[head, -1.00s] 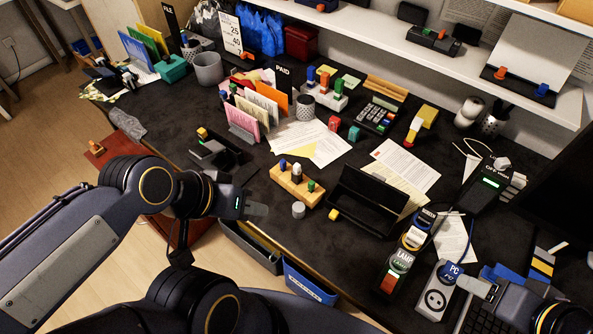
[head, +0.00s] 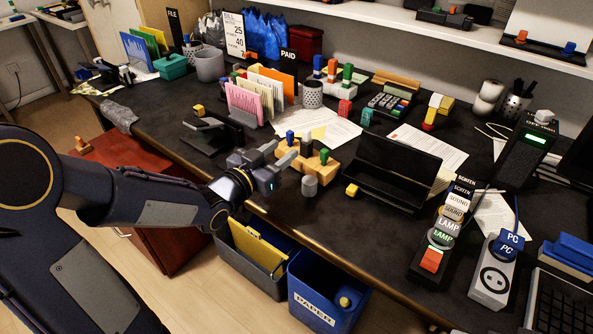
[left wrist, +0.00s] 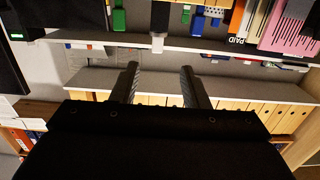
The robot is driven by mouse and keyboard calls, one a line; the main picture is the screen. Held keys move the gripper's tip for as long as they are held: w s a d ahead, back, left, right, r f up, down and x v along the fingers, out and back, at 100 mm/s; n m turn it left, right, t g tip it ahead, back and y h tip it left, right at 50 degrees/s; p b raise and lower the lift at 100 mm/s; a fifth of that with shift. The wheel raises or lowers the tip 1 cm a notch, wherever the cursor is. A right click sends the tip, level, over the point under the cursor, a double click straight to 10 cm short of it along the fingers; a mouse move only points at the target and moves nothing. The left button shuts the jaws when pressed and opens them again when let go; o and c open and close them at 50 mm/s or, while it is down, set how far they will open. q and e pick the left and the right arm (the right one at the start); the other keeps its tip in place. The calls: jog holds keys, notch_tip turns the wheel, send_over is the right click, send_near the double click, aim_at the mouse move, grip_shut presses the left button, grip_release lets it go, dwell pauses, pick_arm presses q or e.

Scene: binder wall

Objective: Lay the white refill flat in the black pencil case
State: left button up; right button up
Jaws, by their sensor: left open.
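My right gripper is out of view.
A black stand (head: 205,135) is left of my gripper. Bins (head: 325,290) stand below the desk edge. Labelled plugs (head: 443,240) are right.

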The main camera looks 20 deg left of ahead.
aim_at(305, 135)
pick_arm(q)
jog(key=x, duration=0.8)
jog(key=shift+d+f, duration=0.15)
jog(key=shift+s, duration=0.1)
grip_shut()
